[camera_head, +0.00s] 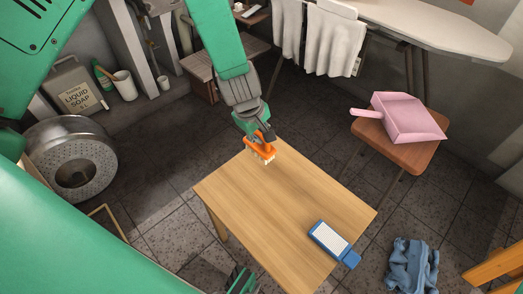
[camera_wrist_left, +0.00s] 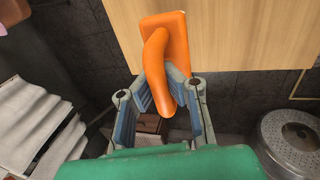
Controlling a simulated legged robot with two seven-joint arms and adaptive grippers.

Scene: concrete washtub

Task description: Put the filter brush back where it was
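The orange filter brush (camera_head: 262,150) has pale bristles facing down over the far corner of the wooden table (camera_head: 270,200). My left gripper (camera_head: 262,135) is shut on its handle. In the left wrist view, the fingers (camera_wrist_left: 165,95) close on the curved orange handle (camera_wrist_left: 158,65), and the brush's flat back faces me. I cannot tell whether the bristles touch the table.
A pink dustpan (camera_head: 402,118) lies on a brown stool (camera_head: 405,150) at the right. Blue cloth (camera_head: 412,266) lies on the floor. A metal drum (camera_head: 72,160) and a liquid soap container (camera_head: 74,88) stand at the left. The middle of the table is clear.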

